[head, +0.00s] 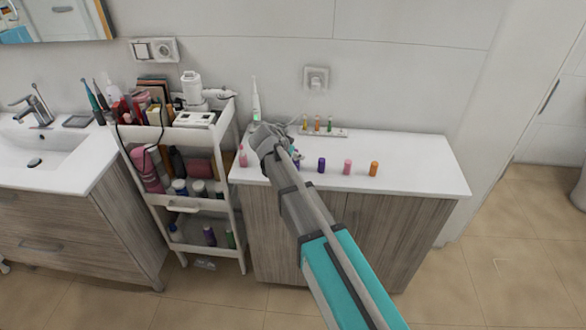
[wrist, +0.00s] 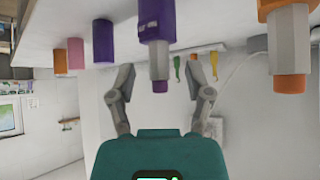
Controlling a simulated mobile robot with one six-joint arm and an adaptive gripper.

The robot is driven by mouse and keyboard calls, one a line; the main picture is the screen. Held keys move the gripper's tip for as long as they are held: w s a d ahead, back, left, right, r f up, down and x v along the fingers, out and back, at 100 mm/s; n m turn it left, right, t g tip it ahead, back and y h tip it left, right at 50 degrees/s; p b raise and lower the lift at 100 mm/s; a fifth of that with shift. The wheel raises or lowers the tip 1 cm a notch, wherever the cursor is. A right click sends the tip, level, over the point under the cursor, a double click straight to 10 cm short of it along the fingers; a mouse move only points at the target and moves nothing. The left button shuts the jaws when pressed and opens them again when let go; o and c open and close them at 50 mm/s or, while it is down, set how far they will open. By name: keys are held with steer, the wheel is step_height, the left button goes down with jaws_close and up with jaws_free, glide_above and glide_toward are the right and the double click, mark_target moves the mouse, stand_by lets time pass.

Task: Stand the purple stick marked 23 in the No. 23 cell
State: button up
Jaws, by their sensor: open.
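A purple stick with a grey collar and a purple tip (wrist: 154,28) shows in the middle of the wrist view. That view looks upside down, with the counter along its top. My gripper (wrist: 160,76) is open, with one finger on each side of this stick in the picture; I see no contact. I cannot read a 23 on it. In the head view my gripper (head: 268,137) is over the left part of the white counter (head: 415,160) and hides things there. The white strip (head: 340,132) at the back holds small coloured sticks; its cell numbers are unreadable.
A purple piece (head: 322,165), a pink piece (head: 347,167) and an orange piece (head: 373,169) stand along the counter's front. An orange-tipped stick (wrist: 290,55) is close beside my gripper. A full cart (head: 205,165) stands left. The counter's right end is clear.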

steer(key=shift+w+d+f, duration=0.25)
steer(key=shift+w+f, duration=0.05)
steer(key=shift+f, duration=0.1)
stand_by(0.3)
jaws_close()
